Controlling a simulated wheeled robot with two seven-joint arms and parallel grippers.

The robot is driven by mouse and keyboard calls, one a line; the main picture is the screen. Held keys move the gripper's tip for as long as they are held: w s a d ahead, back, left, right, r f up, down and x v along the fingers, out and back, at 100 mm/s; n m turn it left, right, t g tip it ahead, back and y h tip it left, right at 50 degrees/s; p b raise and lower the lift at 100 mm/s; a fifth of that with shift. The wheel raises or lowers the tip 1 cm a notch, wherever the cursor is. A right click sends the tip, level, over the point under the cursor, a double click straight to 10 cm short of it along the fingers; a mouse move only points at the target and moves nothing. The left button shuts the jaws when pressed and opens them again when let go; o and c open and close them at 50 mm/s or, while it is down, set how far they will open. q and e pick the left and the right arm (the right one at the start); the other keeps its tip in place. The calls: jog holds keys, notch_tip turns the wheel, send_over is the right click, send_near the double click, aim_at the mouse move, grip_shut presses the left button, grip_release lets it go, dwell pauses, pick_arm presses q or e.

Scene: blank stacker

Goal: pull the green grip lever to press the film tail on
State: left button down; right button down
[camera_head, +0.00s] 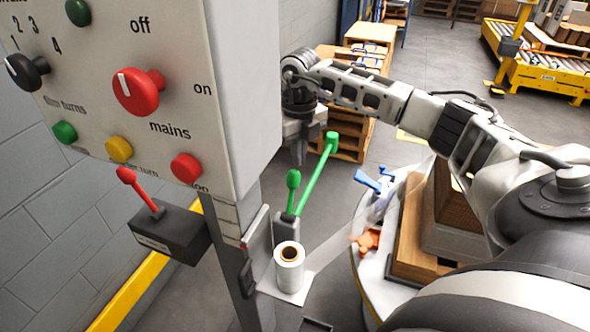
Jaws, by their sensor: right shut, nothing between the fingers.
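Two green levers rise from a grey block beside the film roll: a short upright one with a rounded knob (293,180), and a long one (317,178) leaning up to the right with a fat end knob. I cannot tell from the picture which is the grip lever. A white film roll (289,268) stands on a small plate below them, and a clear film sheet (345,238) runs from it toward the load. My right gripper (299,158) points down, shut and empty, just above the short lever's knob and left of the long lever's knob. My left gripper is out of view.
A control panel (150,60) with red, green and yellow buttons fills the upper left. A dark box with a red lever (140,192) sits below it. Boxes (411,230) stand on a round turntable at right.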

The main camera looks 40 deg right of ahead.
aim_at(294, 171)
dwell(0.3)
notch_tip(294, 171, down, 5)
jog(key=b, duration=0.2)
jog(key=shift+r+b, duration=0.2)
jog(key=shift+b, duration=0.15)
jog(key=shift+a, duration=0.15)
dwell(0.3)
jog(key=shift+s+a+p, duration=0.3)
jog(key=shift+s+a, duration=0.05)
jog(key=shift+a, duration=0.25)
jog(key=shift+s+a+p, duration=0.3)
jog(key=shift+s+a, duration=0.05)
jog(key=shift+a, duration=0.2)
jog(key=shift+s+a+f+p, duration=0.1)
jog(key=shift+s+a+p, duration=0.2)
jog(key=shift+a, duration=0.35)
jog(key=shift+s+a+f+p, duration=0.1)
jog(key=shift+s+a, duration=0.25)
jog(key=shift+a, duration=0.3)
